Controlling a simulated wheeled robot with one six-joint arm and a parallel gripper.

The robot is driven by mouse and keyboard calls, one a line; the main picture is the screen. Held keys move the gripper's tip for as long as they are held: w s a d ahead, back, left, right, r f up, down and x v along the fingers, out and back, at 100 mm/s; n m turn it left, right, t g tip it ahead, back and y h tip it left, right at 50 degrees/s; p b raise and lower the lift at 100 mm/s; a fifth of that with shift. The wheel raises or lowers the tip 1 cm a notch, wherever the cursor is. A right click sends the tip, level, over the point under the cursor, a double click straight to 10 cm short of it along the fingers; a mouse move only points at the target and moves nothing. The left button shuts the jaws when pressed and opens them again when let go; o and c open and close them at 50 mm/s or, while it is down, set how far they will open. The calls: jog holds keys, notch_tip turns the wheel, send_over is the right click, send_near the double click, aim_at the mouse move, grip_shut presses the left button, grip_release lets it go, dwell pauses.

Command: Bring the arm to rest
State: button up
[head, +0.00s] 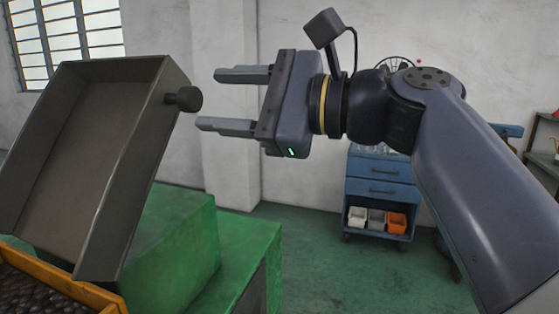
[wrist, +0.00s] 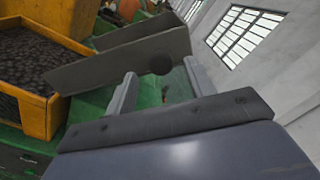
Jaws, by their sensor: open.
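My gripper (head: 220,100) is open and empty, its two fingers pointing left in the head view. The fingers also show in the wrist view (wrist: 160,85). A grey metal tray (head: 85,150) with a dark round knob (head: 184,99) on its side stands tilted just left of the fingertips. In the head view the knob is near the fingertips, and I see no finger closed on it. In the wrist view the tray (wrist: 125,62) lies beyond the fingers, with the knob (wrist: 162,64) showing between them.
A yellow-orange bin (wrist: 62,105) of dark small parts is below the tray. A green machine body (head: 170,235) stands under and beside it. A blue drawer cart (head: 381,185) with small bins stands at the back, partly behind my arm. Open floor (head: 310,250) lies between.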

aim_at(195, 98)
jog(key=p+x, duration=0.1)
jog(key=x, duration=0.4)
jog(key=shift+a, duration=0.25)
jog(key=w+d+f+m+b, duration=0.2)
jog(key=w+f+m, duration=0.2)
jog(key=f, duration=0.4)
jog(key=w+d+f+m+b, duration=0.2)
jog(key=w+f+m, duration=0.3)
jog(key=f, duration=0.3)
jog(key=shift+d+m+b, duration=0.3)
jog(key=shift+d+b, duration=0.1)
jog(key=shift+d, duration=0.15)
jog(key=shift+w, duration=0.1)
